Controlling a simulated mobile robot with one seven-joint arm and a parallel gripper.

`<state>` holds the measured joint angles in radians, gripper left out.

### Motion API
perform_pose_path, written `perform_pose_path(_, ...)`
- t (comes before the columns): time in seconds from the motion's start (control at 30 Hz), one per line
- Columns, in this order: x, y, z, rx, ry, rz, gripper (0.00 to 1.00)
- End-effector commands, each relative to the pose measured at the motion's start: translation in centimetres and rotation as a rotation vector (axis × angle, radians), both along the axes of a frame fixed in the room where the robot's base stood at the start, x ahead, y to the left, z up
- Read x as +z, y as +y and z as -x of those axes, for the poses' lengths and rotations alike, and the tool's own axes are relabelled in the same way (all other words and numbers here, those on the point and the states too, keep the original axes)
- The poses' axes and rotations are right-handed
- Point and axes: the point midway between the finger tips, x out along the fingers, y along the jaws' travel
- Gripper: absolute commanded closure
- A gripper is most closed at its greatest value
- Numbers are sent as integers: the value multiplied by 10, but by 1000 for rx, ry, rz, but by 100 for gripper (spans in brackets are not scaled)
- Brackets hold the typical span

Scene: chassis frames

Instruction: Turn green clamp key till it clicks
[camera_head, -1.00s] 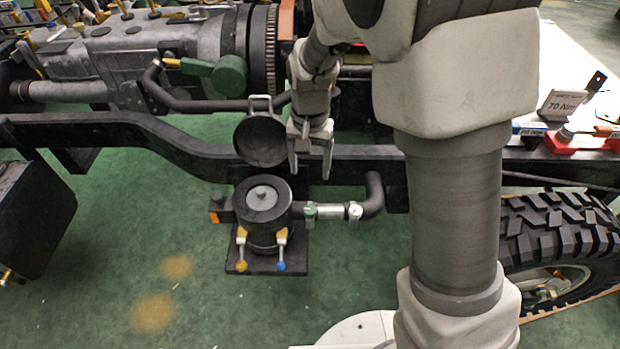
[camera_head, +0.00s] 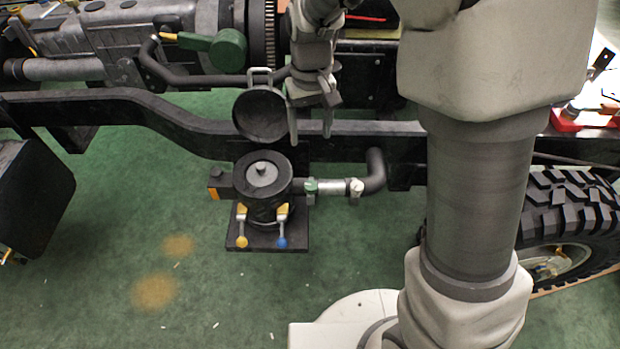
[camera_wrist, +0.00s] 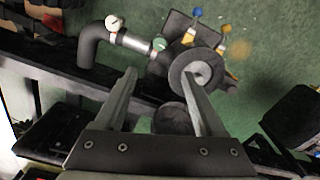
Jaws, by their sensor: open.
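The green clamp key (camera_head: 311,185) sits on the left end of the short silver pipe section (camera_head: 332,187), right of the round dark canister (camera_head: 263,185). In the wrist view the green key (camera_wrist: 159,44) shows beyond the fingertips, between the silver pipe and the canister. My gripper (camera_head: 310,137) is open and empty, pointing down above the key in the head view. In the wrist view its two fingers (camera_wrist: 159,75) are spread apart, with nothing between the tips. It is apart from the key. The key's exact angle is too small to tell.
A white clamp key (camera_head: 356,186) sits at the pipe's right end by the black elbow (camera_head: 375,172). The open round lid (camera_head: 262,115) stands just left of my gripper. Yellow and blue-tipped levers (camera_head: 281,241) are on the canister's front. The dark frame rail (camera_head: 390,137) runs behind.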

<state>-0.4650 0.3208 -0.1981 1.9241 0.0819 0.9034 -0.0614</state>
Motion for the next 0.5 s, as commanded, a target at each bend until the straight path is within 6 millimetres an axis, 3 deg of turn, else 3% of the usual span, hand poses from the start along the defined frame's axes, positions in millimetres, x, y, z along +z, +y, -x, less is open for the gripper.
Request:
perform_pose_path(0.3, -3, -3, -2, 603, -3, 2, 29)
perform_pose_path(0.5, -1, -4, -2, 776, -1, 2, 29)
